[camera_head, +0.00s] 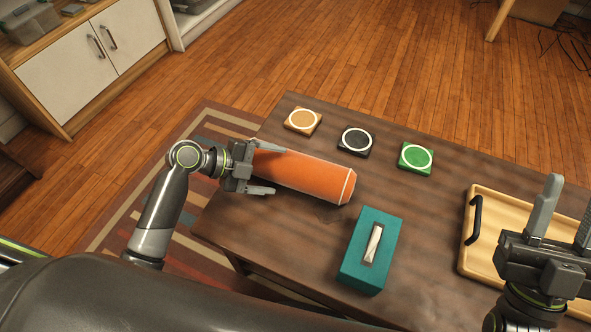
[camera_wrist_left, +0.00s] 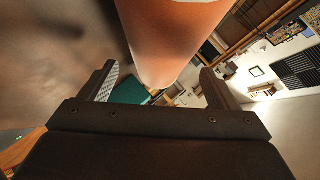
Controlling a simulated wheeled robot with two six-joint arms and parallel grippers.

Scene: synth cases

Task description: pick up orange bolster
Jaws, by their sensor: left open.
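The orange bolster (camera_head: 312,178) lies on its side on the dark wooden table, its far end pointing right. My left gripper (camera_head: 279,171) is open at the bolster's left end, with one finger along the back side and the other along the front side. In the left wrist view, the bolster (camera_wrist_left: 172,40) fills the top middle, and the gap between the open fingers (camera_wrist_left: 160,88) lines up with it. I cannot tell whether the fingers touch it. My right gripper (camera_head: 566,208) is open and empty over the tray at the right, fingers pointing up in the picture.
A teal tissue box (camera_head: 354,258) stands in front of the bolster on the table (camera_head: 262,232). Orange (camera_head: 302,121), black (camera_head: 356,141) and green (camera_head: 416,158) square pieces lie behind it. A wooden tray (camera_head: 481,235) with a black handle is at the right.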

